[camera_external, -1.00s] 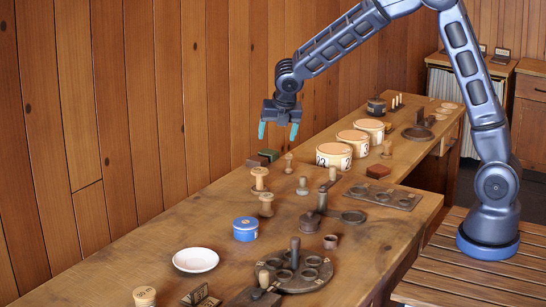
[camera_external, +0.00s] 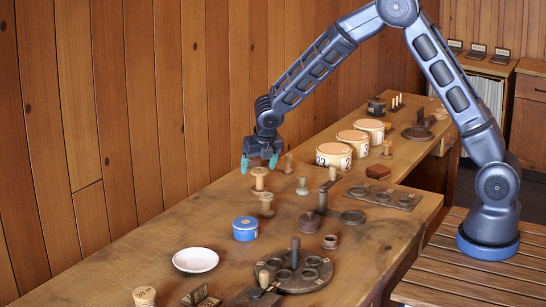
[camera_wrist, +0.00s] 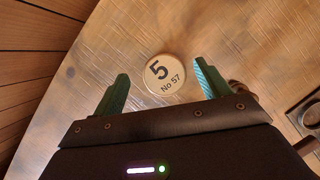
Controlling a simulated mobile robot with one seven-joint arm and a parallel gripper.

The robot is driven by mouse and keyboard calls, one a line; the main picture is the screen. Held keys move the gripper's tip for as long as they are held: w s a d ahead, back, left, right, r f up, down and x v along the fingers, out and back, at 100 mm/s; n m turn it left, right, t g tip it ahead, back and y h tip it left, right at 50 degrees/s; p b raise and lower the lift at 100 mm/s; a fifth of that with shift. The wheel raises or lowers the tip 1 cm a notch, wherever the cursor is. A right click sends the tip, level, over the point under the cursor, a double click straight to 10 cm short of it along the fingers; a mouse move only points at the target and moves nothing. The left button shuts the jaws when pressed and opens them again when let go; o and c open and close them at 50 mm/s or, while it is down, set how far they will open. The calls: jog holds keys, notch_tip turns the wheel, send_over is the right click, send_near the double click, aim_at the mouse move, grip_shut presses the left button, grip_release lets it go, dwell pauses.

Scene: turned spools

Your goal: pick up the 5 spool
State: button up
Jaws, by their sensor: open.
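The 5 spool shows in the wrist view as a round pale top (camera_wrist: 165,75) marked "5" and "No 57", lying between my two teal fingertips. In the external view it appears to be the light wooden spool (camera_external: 260,181) by the wall side of the bench, standing upright. My gripper (camera_external: 259,163) is open and empty, pointing down just above this spool. The spool's shaft and base are hidden in the wrist view. I see no contact between fingers and spool.
A blue tin (camera_external: 245,229) and a white plate (camera_external: 195,260) are nearer the camera. Labelled round tubs (camera_external: 334,157) stand behind. The plank wall is close on the left.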

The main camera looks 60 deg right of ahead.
aim_at(260, 170)
jog(key=x, duration=0.3)
jog(key=s+x, duration=0.1)
jog(key=x, duration=0.1)
jog(key=shift+f, duration=0.15)
jog(key=c, duration=1.1)
